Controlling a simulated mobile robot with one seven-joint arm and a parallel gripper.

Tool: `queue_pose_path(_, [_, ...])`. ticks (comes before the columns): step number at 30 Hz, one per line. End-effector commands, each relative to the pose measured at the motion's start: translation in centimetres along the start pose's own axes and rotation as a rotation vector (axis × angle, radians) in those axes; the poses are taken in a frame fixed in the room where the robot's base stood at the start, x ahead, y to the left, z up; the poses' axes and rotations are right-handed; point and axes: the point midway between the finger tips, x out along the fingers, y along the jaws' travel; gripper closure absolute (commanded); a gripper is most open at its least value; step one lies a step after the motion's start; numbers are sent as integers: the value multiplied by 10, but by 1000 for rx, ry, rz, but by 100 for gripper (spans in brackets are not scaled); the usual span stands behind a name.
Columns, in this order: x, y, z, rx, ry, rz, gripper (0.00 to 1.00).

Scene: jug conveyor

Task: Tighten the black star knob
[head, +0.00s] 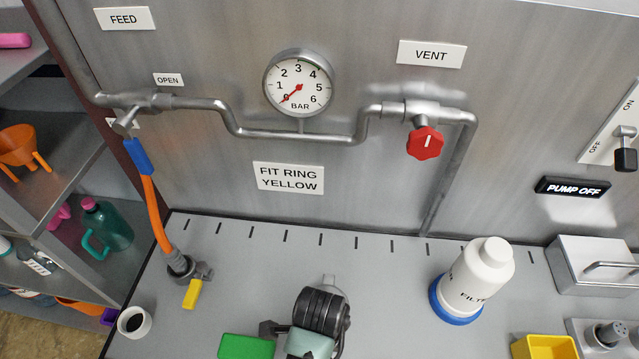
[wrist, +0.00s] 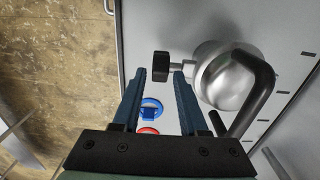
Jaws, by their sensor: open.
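The black knob (wrist: 161,65) shows in the wrist view, seen from the side, on a short stem from a shiny metal housing (wrist: 222,72). A bent black handle (wrist: 262,85) sticks out of the housing on the right. My gripper (wrist: 160,75) is open, with one finger on each side of the knob at its tips. I cannot tell whether either finger touches it. In the head view my dark arm (head: 318,315) is at the front middle and the gripper cannot be made out. I cannot make out the knob for certain there.
In the wrist view a blue ring (wrist: 151,108) and a red ring (wrist: 148,130) show between the fingers. In the head view a green block (head: 246,347) lies left of my arm, and a white filter canister (head: 480,275) stands right. The grey worktop (head: 385,285) between is clear.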

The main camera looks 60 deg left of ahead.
Motion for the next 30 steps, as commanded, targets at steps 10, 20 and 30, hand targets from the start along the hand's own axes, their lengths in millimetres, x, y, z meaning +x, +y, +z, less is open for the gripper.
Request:
queue_pose_path(10, [44, 0, 0, -1, 0, 1, 57])
queue_pose_path(20, [49, 0, 0, -1, 0, -1, 57])
queue_pose_path(30, [49, 0, 0, -1, 0, -1, 100])
